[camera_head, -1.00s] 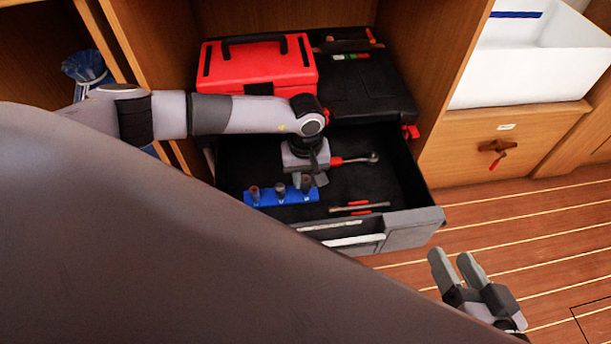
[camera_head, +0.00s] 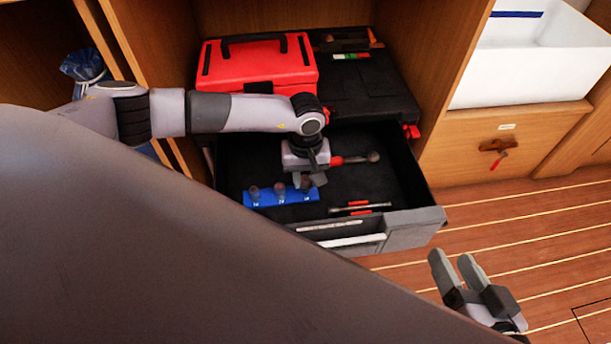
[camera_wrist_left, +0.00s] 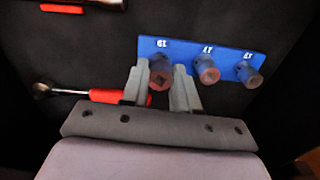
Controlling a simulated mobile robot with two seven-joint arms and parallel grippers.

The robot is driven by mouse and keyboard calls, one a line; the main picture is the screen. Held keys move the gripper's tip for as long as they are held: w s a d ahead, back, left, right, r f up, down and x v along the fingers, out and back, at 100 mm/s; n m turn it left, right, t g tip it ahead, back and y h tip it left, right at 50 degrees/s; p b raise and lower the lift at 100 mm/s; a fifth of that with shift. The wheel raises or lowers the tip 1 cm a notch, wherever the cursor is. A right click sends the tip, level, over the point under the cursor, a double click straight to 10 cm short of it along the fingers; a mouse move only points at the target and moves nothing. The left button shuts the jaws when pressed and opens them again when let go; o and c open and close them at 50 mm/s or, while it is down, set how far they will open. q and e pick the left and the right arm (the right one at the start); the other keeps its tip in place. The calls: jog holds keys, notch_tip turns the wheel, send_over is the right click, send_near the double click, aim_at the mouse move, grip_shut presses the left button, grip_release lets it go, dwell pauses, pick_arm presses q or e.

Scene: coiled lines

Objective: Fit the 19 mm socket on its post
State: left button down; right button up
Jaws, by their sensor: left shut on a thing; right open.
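The blue socket rail (camera_head: 268,203) lies in the open drawer, and in the left wrist view the rail (camera_wrist_left: 185,50) shows number labels. Two sockets (camera_wrist_left: 207,69) (camera_wrist_left: 249,73) stand on its other places. My left gripper (camera_wrist_left: 160,88) is shut on the 19 mm socket (camera_wrist_left: 160,73), at the rail's end marked 19. The socket is over or on that place; its lower end and the post are hidden, so I cannot tell whether it is seated. In the head view my left gripper (camera_head: 310,180) is at the rail's right end. My right gripper (camera_head: 456,264) is open and empty above the floor.
A red-handled ratchet (camera_head: 352,160) lies behind my left gripper in the drawer (camera_head: 395,185). A red-marked tool (camera_head: 350,208) lies near the drawer front. A red toolbox (camera_head: 257,68) and a black case (camera_head: 370,95) stand behind. The drawer's right part is mostly clear.

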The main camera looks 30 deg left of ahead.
pick_arm(q)
jog(key=shift+f+b, duration=0.85)
jog(key=shift+f, duration=0.1)
jog(key=shift+c, duration=2.3)
grip_release()
notch_tip(320, 180, up, 5)
jog(key=p, duration=0.4)
jog(key=shift+r, duration=0.15)
